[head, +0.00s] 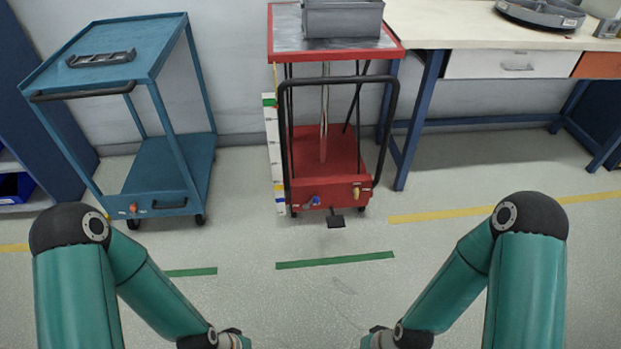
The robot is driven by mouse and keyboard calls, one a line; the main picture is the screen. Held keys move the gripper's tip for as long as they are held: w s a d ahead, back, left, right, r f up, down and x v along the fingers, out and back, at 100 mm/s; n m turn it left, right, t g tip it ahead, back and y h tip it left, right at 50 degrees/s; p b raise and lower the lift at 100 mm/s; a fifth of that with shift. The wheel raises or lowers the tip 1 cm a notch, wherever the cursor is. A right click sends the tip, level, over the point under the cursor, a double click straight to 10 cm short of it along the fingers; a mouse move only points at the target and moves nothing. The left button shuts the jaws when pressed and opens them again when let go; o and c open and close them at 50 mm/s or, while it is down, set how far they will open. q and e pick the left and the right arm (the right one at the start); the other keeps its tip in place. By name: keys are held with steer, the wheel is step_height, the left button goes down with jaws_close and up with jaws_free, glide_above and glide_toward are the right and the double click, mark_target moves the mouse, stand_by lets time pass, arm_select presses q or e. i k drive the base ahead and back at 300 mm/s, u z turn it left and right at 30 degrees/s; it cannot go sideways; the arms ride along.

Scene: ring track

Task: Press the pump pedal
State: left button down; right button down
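A red lift cart (328,155) with a black push handle stands against the wall in the middle of the head view. A small black pedal (336,221) sticks out low at the front of its red base, just above the floor. My two arms come in from the lower left and lower right, bent inward. Their wrists show at the bottom edge, well in front of the cart and apart from the pedal. The fingers of both grippers are below the picture and hidden.
A blue cart (180,165) with a dark tray (101,58) stands left. A grey bin (342,18) sits on the red cart. A workbench (450,27) is at the right. A green floor stripe (335,260) crosses clear floor before the red cart.

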mark_target(332, 223)
steer(key=u, duration=0.05)
steer(key=i, duration=1)
